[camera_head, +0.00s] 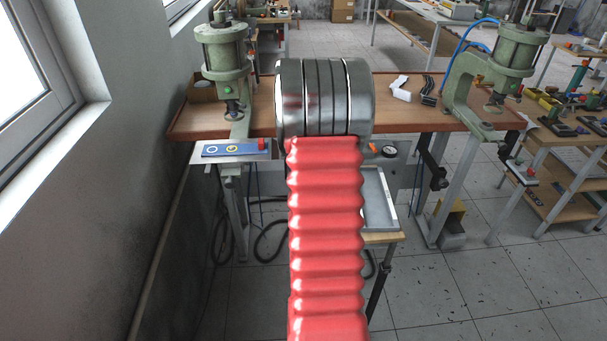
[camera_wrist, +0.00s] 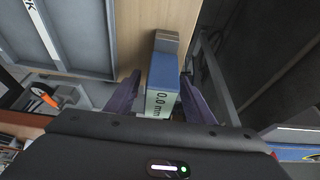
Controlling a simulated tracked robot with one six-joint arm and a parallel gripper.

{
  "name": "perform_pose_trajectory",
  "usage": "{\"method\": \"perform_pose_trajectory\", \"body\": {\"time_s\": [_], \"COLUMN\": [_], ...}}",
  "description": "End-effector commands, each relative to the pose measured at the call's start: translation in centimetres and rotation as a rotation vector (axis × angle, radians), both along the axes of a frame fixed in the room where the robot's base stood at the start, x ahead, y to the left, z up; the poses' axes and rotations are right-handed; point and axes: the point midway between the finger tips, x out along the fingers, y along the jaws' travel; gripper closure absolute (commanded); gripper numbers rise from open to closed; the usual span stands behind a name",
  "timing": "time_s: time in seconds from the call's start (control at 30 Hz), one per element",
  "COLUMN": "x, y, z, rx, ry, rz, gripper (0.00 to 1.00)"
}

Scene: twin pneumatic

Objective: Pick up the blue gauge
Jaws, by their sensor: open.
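The blue gauge (camera_wrist: 163,73) is a small block with a blue face, a grey end and a pale label reading "0.0 mm". In the wrist view it is on a light wooden surface. My gripper (camera_wrist: 160,80) is open, with one dark finger on each side of the gauge. The right finger looks very close to it and a gap shows at the left; I cannot tell whether either touches. The gauge's near end is hidden behind the gripper body. In the head view my red arm hides both the gripper and the gauge.
A grey tray (camera_wrist: 75,35) lies left of the gauge on the wooden shelf (camera_head: 385,238). The wooden workbench (camera_head: 260,108) is above, with a green press (camera_head: 222,55) at left and another (camera_head: 490,70) at right. A blue panel (camera_head: 232,149) sits at the bench front.

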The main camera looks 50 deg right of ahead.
Motion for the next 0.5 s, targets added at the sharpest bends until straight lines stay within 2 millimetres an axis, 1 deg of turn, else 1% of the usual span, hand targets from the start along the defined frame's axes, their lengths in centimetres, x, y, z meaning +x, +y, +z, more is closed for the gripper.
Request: {"method": "perform_pose_trajectory", "body": {"time_s": [0.43, 0.5], "x": [0.00, 0.01], "y": [0.02, 0.02], "z": [0.04, 0.04], "rx": [0.000, 0.000], "ry": [0.000, 0.000], "rz": [0.000, 0.000], "gripper": [0.52, 0.56]}}
